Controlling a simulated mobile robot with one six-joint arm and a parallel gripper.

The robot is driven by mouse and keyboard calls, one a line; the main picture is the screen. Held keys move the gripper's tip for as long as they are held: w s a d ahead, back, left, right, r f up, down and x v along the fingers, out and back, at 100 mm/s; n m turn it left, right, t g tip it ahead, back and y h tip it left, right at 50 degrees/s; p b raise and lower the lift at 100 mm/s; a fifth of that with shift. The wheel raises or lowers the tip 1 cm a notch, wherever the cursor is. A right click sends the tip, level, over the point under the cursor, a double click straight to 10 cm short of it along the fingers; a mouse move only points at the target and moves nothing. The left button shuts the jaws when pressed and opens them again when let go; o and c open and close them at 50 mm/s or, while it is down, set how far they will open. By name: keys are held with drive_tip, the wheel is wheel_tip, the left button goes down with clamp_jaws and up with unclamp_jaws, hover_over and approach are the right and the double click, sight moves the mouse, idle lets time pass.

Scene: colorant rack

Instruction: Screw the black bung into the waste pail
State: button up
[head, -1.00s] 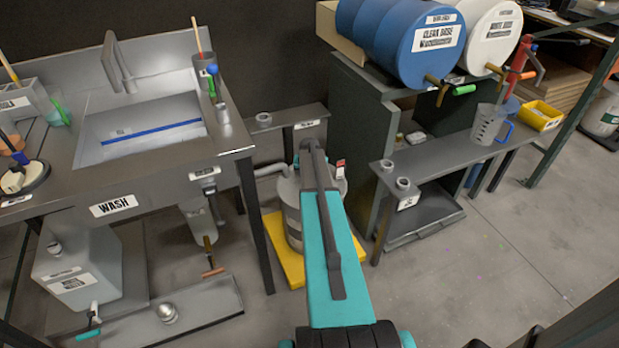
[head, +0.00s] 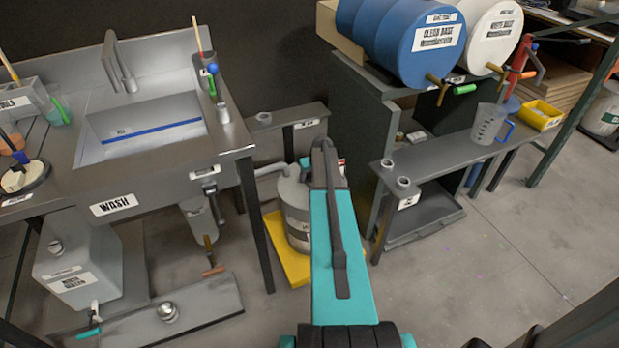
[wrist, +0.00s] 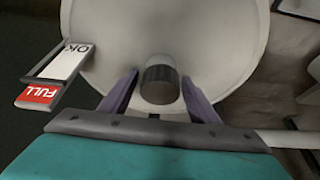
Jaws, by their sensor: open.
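The waste pail is a pale grey round container (head: 294,213) standing on a yellow tray, partly hidden behind my arm in the head view. In the wrist view its round top (wrist: 215,45) fills the upper middle. My gripper (wrist: 160,78) is open, with one finger on each side of the bung and a visible gap to each. In the head view the fingers are hidden behind my arm.
An OK/FULL tag (wrist: 58,75) sticks out left of the pail top in the wrist view. A pipe (head: 270,169) runs into the pail's left. The yellow tray (head: 290,266) lies beneath. The wash bench (head: 150,185) is left, a grey shelf unit (head: 440,160) right.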

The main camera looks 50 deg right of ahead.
drive_tip(key=shift+n+y+b, duration=0.45)
drive_tip(key=shift+n+y, duration=0.15)
drive_tip(key=shift+n, duration=1.2)
drive_tip(key=shift+a+n+y+b, duration=0.1)
drive_tip(key=shift+n+y+b, duration=0.5)
drive_tip(key=shift+n, duration=1.2)
drive_tip(key=c, duration=1)
drive_tip(key=shift+a, duration=0.1)
